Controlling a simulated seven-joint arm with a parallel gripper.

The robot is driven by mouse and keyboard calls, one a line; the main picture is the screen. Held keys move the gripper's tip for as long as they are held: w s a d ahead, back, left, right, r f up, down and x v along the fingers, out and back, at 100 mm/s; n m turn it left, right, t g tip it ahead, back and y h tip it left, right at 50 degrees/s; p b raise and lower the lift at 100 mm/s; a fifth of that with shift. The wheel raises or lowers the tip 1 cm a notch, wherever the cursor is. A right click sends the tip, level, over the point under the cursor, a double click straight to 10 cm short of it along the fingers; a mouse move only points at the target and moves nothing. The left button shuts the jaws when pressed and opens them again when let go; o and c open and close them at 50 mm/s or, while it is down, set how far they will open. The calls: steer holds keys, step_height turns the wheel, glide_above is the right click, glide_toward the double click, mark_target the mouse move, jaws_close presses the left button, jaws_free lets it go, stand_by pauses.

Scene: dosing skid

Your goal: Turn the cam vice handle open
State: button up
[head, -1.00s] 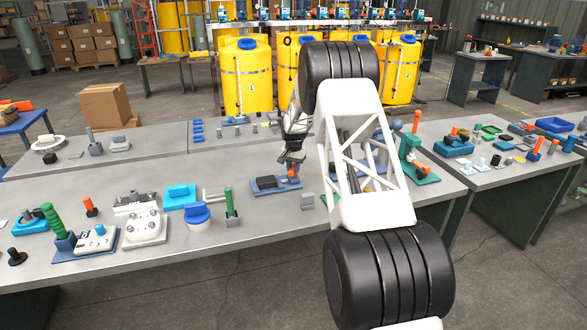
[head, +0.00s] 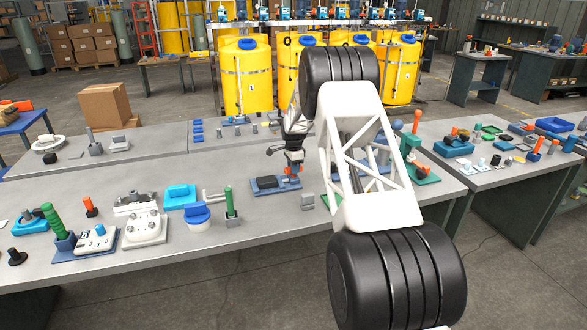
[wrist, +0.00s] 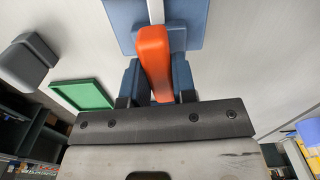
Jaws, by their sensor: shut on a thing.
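The cam vice (head: 265,183) has a blue base and sits on the grey bench, near the middle of the head view. Its orange handle (head: 294,170) is at the right end of the base. In the wrist view the handle (wrist: 154,55) runs between the two fingers of my gripper (wrist: 158,82), with the blue vice body (wrist: 188,25) beyond it. My gripper (head: 292,163) is shut on the handle.
A green upright post (head: 229,201) stands to the left. Bare bench lies in front of the vice.

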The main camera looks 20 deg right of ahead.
steer(key=shift+m, duration=0.5)
steer(key=o, duration=0.9)
steer(key=shift+r, duration=3.95)
